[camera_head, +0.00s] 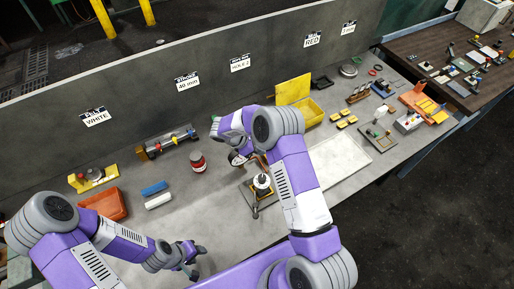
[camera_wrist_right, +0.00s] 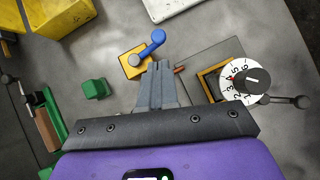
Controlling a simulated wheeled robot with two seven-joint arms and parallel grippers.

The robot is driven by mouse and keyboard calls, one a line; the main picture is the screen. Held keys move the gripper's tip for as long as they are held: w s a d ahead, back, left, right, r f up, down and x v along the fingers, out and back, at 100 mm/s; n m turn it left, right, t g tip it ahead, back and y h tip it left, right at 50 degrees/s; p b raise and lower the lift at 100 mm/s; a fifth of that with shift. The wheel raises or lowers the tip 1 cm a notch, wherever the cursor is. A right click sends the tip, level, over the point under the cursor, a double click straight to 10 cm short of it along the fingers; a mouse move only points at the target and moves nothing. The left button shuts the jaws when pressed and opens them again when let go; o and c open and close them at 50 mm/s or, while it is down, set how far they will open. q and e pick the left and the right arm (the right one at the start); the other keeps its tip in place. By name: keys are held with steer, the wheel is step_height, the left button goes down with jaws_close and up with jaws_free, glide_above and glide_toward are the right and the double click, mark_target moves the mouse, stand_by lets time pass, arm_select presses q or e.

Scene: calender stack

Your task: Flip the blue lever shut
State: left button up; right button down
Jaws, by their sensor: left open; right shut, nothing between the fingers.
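The blue lever (camera_wrist_right: 147,48) shows in the right wrist view, mounted on a small yellow plate (camera_wrist_right: 128,66). It slants from a grey knob at its lower left to a rounded blue end at its upper right. My right gripper (camera_wrist_right: 158,66) is shut and empty, its tips just below the lever in the picture; I cannot tell whether they touch it. In the head view I cannot make out the lever, and my right arm covers part of that area. My left gripper (camera_head: 190,255) is open and empty, low near the bench's front edge.
A dial gauge (camera_wrist_right: 245,82) with a white face stands right of the right gripper, and a green block (camera_wrist_right: 94,89) lies left. In the head view, a red jar (camera_head: 198,162), an orange tray (camera_head: 104,205) and an open yellow box (camera_head: 300,100) stand on the bench.

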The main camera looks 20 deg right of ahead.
steer(key=w+x, duration=0.1)
steer(key=x, duration=0.5)
steer(key=shift+s+p, duration=0.4)
steer(key=shift+s, duration=0.05)
steer(key=shift+d, duration=0.1)
